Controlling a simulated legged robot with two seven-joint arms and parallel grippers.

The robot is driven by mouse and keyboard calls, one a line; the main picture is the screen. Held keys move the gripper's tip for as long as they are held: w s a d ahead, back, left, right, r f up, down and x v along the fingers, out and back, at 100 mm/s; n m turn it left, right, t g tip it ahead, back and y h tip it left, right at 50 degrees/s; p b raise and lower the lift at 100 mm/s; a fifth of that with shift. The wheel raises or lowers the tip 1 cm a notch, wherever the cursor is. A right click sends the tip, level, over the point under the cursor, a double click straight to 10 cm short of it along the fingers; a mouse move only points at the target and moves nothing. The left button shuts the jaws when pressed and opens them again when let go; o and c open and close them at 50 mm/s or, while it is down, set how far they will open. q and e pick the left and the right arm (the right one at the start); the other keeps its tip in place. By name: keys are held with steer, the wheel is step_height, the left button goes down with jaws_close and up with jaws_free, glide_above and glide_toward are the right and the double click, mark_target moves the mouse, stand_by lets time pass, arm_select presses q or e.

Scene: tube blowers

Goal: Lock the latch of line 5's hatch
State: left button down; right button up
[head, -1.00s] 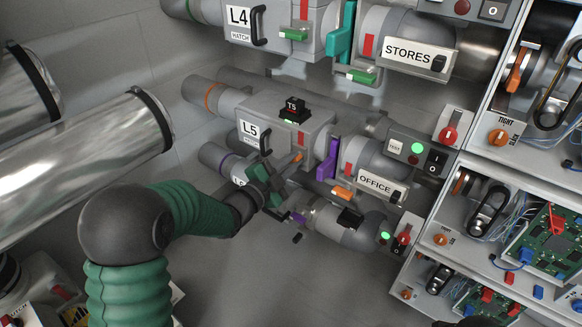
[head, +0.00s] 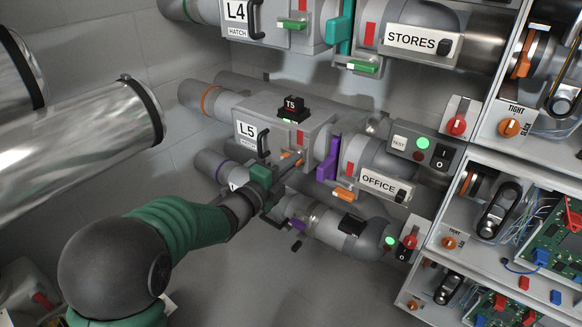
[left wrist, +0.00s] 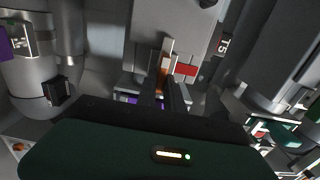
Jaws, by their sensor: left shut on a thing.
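Line 5's hatch is a grey box (head: 268,118) with an L5 label (head: 246,131) and a black handle (head: 264,145), at the middle of the head view. Its small orange latch (head: 286,155) is low on the box's front, partly covered by my gripper. A red patch (head: 300,138) shows above it. My left gripper (head: 291,164) reaches in from the lower left and is shut at the latch. In the left wrist view the orange latch (left wrist: 163,74) is between the fingers (left wrist: 165,98), and the red patch (left wrist: 186,69) is beside it. My right gripper is out of view.
A black T5 block (head: 293,108) stands on the hatch box. A purple lever (head: 329,158) and an OFFICE sign (head: 379,185) are to the right. Line 4's pipe (head: 275,30) runs above, and another pipe (head: 325,222) runs close below the gripper. Shelves with electronics fill the right side.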

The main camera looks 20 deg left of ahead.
arm_select(q)
steer(key=shift+s+d+f, duration=0.1)
steer(key=shift+d+f, duration=0.1)
steer(key=shift+f, duration=0.15)
steer(key=c, duration=1.5)
jaws_free()
steer(key=shift+o, duration=0.2)
steer(key=shift+r, duration=0.15)
steer(key=shift+a, duration=0.1)
steer(key=p+v, duration=0.5)
steer(key=v, duration=1.1)
steer(key=shift+s, duration=0.35)
steer(key=shift+a, duration=0.15)
